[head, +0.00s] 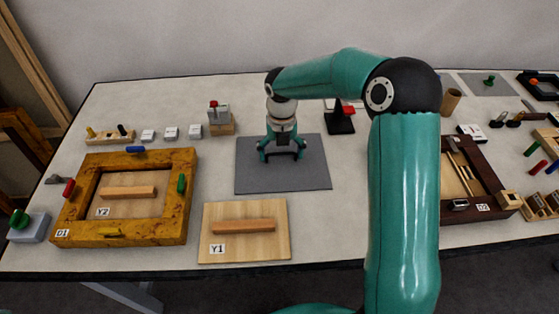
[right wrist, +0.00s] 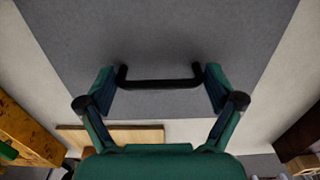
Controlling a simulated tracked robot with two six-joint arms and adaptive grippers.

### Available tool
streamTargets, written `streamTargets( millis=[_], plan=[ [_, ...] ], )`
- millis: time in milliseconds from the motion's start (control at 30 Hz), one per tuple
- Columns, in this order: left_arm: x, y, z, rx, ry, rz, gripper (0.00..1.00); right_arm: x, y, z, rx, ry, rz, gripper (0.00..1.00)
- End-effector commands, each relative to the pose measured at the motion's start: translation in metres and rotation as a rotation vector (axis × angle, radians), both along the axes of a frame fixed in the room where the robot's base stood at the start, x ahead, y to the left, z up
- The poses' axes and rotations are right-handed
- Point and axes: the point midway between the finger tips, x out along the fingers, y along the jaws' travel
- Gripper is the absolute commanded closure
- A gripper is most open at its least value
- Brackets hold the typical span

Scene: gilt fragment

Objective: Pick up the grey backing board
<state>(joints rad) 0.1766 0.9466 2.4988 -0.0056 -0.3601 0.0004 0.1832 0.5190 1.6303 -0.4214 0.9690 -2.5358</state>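My right gripper (head: 281,155) is over the board, pointing down. In the right wrist view its two fingers (right wrist: 160,92) are spread apart, one beyond each end of the handle, with small gaps visible. How high the fingertips are above the board is hard to tell. My left gripper is not in view.
A wooden panel Y1 (head: 270,249) with a bar handle lies in front of the board. A yellow-brown frame D1 (head: 80,199) holding panel Y2 (head: 120,207) is at left. A dark frame (head: 487,206) is at right. A small block with a red top (head: 219,128) and a black stand (head: 340,124) are behind.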

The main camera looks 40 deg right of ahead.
Motion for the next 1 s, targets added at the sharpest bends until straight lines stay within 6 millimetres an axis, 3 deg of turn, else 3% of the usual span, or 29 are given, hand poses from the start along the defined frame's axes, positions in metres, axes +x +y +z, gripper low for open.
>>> streamTargets(
  millis=[33,167,467,667,867,1000],
  plan=[
    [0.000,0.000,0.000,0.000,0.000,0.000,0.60,0.000,0.000,0.000,0.000,0.000,0.000,0.27],
    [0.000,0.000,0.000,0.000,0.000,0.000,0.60,0.000,0.000,0.000,0.000,0.000,0.000,0.48],
    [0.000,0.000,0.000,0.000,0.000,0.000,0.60,0.000,0.000,0.002,0.000,-0.001,0.001,0.48],
    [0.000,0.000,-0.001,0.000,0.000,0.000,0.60,0.001,0.000,0.014,-0.001,-0.003,0.001,0.48],
    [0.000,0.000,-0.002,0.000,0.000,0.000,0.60,0.002,0.001,0.045,-0.001,-0.005,0.001,0.48],
    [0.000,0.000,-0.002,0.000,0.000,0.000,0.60,0.002,0.000,0.081,-0.001,-0.008,0.001,0.48]
  ],
)
